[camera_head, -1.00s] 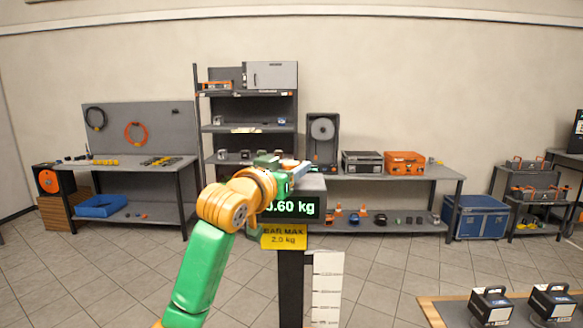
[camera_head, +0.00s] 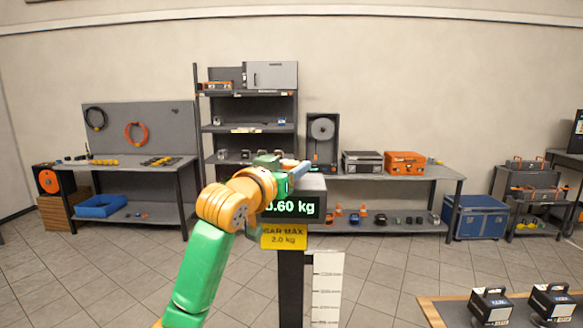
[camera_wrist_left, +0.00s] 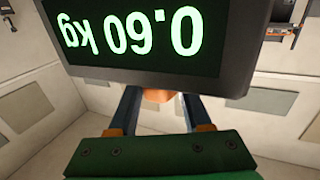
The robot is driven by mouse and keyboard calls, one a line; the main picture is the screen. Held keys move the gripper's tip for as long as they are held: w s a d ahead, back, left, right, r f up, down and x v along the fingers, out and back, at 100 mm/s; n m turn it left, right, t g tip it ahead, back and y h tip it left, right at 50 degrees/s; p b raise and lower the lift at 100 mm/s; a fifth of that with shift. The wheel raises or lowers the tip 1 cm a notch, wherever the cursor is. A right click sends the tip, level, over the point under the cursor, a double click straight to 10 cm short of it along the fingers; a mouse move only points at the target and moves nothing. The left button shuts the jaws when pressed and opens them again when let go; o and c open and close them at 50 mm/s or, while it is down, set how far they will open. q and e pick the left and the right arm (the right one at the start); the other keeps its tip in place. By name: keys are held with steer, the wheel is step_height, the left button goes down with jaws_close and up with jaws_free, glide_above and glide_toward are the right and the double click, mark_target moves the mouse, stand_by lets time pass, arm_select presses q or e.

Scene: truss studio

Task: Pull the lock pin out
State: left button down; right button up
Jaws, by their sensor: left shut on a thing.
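A dark display box reading 0.60 kg (camera_head: 305,207) stands on a dark post (camera_head: 290,280), with a yellow max 2.0 kg plate (camera_head: 284,237) below it. My left gripper (camera_head: 298,172) is at the box, its blue fingers partly hidden by my wrist. In the left wrist view the display appears upside down, above the two fingers. Between the fingertips is a small orange piece (camera_wrist_left: 158,95), which looks like the lock pin's head. The fingers are shut on it. The rest of the pin is hidden behind the box. My right gripper is not in view.
A white scale strip (camera_head: 327,285) hangs beside the post. A table with black weights (camera_head: 490,304) stands at the lower right. Shelves (camera_head: 250,128) and workbenches (camera_head: 130,162) line the back wall. The tiled floor between is clear.

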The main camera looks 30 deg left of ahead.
mark_target(290, 162)
arm_select(q)
steer(key=shift+s+r, duration=0.1)
steer(key=shift+r, duration=1.8)
steer(key=shift+c, duration=1.7)
jaws_free()
steer(key=shift+s, duration=0.1)
steer(key=shift+s+f, duration=0.1)
steer(key=shift+f, duration=0.1)
steer(key=s+b, duration=0.4)
steer(key=s, duration=0.3)
steer(key=shift+d+r+b, duration=0.15)
steer(key=shift+d+b, duration=0.05)
steer(key=shift+b, duration=0.1)
steer(key=shift+w, duration=0.1)
